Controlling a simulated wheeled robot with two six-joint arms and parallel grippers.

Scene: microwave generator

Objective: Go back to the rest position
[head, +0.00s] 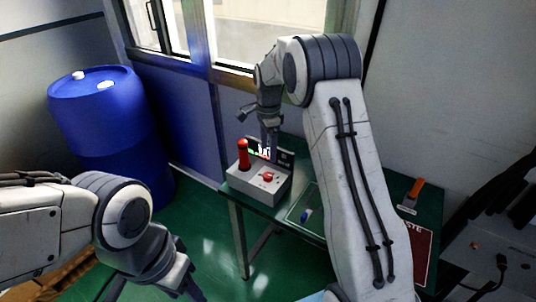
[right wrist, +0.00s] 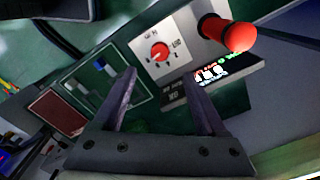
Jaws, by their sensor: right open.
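My right gripper (head: 258,128) is above the back of a small grey control box (head: 262,192), its jaws apart and empty. In the right wrist view, the two fingers (right wrist: 158,84) point towards the box (right wrist: 180,58) with nothing between them. The box has a red-handled lever (head: 243,155), a red knob (head: 268,177) and a lit display (head: 263,152). The lever (right wrist: 228,35) and knob (right wrist: 160,51) are apart from the fingers. My left gripper (head: 152,288) is low at the left, its fingers spread and apparently empty. Its fingertips run close to the bottom edge.
The box stands on a green table (head: 240,186) by the window. A tray with a blue item (head: 305,215), an orange-handled tool (head: 412,190) and a red sign (head: 420,250) lie to its right. A blue barrel (head: 105,120) stands at the left. Green floor is open between.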

